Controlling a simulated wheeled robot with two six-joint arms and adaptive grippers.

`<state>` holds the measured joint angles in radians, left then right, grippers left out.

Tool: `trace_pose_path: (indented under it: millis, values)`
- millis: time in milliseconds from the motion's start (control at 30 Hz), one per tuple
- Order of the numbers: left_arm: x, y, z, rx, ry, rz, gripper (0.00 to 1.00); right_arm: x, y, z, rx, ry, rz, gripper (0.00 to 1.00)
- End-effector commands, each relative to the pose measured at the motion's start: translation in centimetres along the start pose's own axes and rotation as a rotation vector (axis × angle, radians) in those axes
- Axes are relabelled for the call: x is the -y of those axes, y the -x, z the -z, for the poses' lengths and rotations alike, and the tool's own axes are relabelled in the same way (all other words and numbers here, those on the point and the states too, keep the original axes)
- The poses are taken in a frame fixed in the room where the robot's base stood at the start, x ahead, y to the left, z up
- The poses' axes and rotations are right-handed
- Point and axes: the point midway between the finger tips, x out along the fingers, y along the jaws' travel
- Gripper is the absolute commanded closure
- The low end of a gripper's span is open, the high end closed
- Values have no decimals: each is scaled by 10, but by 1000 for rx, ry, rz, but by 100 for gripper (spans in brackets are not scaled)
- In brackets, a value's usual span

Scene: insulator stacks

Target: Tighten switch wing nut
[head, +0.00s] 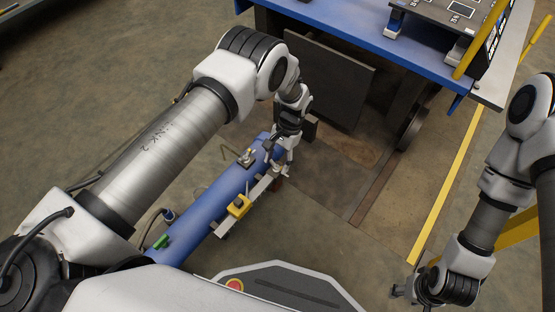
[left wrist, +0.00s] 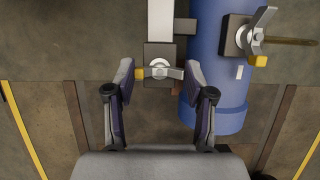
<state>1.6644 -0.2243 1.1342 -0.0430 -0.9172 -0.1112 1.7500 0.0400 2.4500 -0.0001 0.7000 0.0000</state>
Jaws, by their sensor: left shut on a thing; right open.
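A silver wing nut (left wrist: 160,70) with one yellow-tipped wing sits on a dark block at the end of a light bar (left wrist: 160,18). My left gripper (left wrist: 160,74) has its two fingers at either end of the wings and is shut on it. In the head view my left gripper (head: 279,165) reaches down at the far end of the same bar (head: 226,222), and the nut is hard to make out there. A yellow switch box (head: 239,206) with a dark top sits on the bar. My right gripper (head: 402,290) is open and empty, low at the right.
A blue cylinder (head: 207,208) lies alongside the bar, with a second wing nut (left wrist: 262,22) on a dark block. A blue-edged cart (head: 340,42) with a dark panel (head: 330,80) stands beyond. A yellow floor line (head: 447,190) runs at the right, with open floor beside it.

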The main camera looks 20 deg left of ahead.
Motion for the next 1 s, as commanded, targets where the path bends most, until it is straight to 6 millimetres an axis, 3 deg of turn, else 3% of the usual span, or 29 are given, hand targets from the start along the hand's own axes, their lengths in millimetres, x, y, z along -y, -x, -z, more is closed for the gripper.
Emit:
trace_pose_path:
  millis: [233,267,300,333,733,867,1000]
  values:
    - [0,0,0,0,-2,1,81,0,0,0,0,0,0,52]
    - [0,0,0,0,-2,1,43,0,0,0,0,0,0,52]
    - [0,0,0,0,-2,1,28,0,0,0,0,0,0,52]
    - [0,0,0,0,-2,0,21,0,0,0,0,0,0,52]
    - [0,7,1,-2,0,1,21,0,0,0,0,0,0,52]
    - [0,31,1,-4,-1,3,21,0,0,0,0,0,0,52]
    - [0,68,1,-5,-1,2,21,0,0,0,0,0,0,52]
